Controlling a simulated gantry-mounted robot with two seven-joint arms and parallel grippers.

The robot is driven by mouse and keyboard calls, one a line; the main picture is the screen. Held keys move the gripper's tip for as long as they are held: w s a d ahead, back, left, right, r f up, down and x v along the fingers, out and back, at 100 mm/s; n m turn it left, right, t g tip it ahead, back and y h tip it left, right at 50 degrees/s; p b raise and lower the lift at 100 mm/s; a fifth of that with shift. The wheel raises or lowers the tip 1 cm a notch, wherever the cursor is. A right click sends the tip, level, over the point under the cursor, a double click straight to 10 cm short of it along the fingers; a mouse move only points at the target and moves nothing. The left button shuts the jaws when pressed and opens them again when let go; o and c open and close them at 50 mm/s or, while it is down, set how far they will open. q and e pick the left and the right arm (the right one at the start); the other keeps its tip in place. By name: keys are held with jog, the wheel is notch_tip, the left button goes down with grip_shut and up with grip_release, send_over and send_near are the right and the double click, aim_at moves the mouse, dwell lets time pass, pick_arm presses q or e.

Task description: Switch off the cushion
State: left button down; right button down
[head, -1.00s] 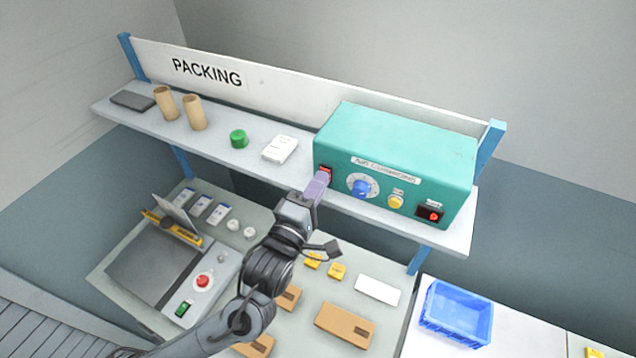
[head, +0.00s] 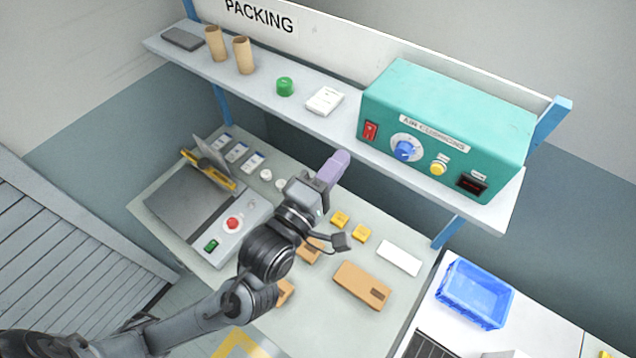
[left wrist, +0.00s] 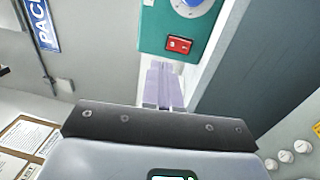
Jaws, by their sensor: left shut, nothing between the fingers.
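The teal air cushioning box (head: 440,125) stands on the right part of the shelf. On its front are a red rocker switch (head: 370,131), a blue dial (head: 404,149), a yellow button (head: 438,169) and a small dark display (head: 471,184) with dim red marks. My left gripper (head: 338,165) is shut and empty, below and in front of the switch, apart from the box. In the left wrist view its lilac fingers (left wrist: 163,88) point toward the box, with the red switch (left wrist: 179,45) in plain sight just beyond the tips. My right gripper is not in view.
The shelf (head: 300,113) also holds a white pack (head: 325,101), a green cap (head: 285,86) and two cardboard tubes. A sealer (head: 205,212) with a red button and several cartons lie on the bench below. A blue bin (head: 475,292) stands at right.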

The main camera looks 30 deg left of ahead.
pick_arm(q)
jog(key=s+p, duration=0.2)
jog(key=s, duration=0.1)
jog(key=s+p, duration=0.1)
jog(key=s, duration=0.1)
jog(key=shift+a+r, duration=0.2)
jog(key=shift+r, duration=0.15)
jog(key=shift+f, duration=0.1)
